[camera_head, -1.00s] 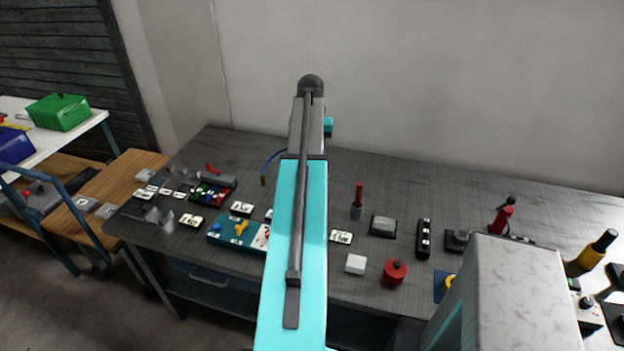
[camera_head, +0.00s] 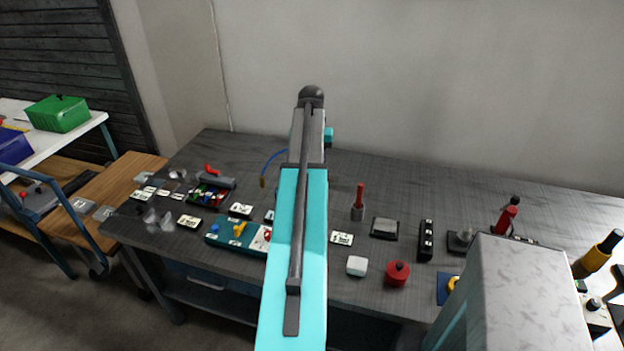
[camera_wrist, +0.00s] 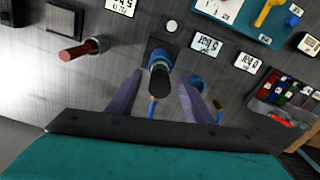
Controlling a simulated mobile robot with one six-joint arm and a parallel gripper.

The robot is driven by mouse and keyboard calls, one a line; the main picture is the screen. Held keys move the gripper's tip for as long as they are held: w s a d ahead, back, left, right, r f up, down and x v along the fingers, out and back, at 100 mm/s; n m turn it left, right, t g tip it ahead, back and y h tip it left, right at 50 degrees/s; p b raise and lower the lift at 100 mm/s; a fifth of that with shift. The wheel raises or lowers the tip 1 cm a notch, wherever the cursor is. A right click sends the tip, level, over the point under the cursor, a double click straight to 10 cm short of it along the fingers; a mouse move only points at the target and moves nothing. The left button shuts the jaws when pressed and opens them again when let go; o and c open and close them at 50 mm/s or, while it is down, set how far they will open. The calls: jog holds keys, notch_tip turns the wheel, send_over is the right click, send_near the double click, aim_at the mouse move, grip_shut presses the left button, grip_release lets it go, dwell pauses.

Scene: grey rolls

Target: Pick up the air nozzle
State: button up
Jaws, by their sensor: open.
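What looks like the air nozzle (camera_wrist: 160,78), dark with a blue collar, stands on a dark square base (camera_wrist: 156,47) in the wrist view. My gripper (camera_wrist: 160,88) is open, with one purple-grey finger on each side of it. Gaps show between the fingers and the nozzle, and I cannot tell its depth between them. A thin blue hose shows below the nozzle. In the head view my arm hides the nozzle and gripper; a blue hose with a brass end (camera_head: 263,182) shows left of the arm.
A blue round part (camera_wrist: 196,84) is close behind the right finger, and a brass-tipped hose end (camera_wrist: 219,104) lies beyond it. A red-handled tool in a grey holder (camera_wrist: 80,50) stands to the left. A parts tray (camera_wrist: 283,98) is at the right. White label cards lie around.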

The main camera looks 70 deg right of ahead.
jog(key=shift+f+b, duration=0.5)
jog(key=shift+f, duration=0.55)
grip_shut()
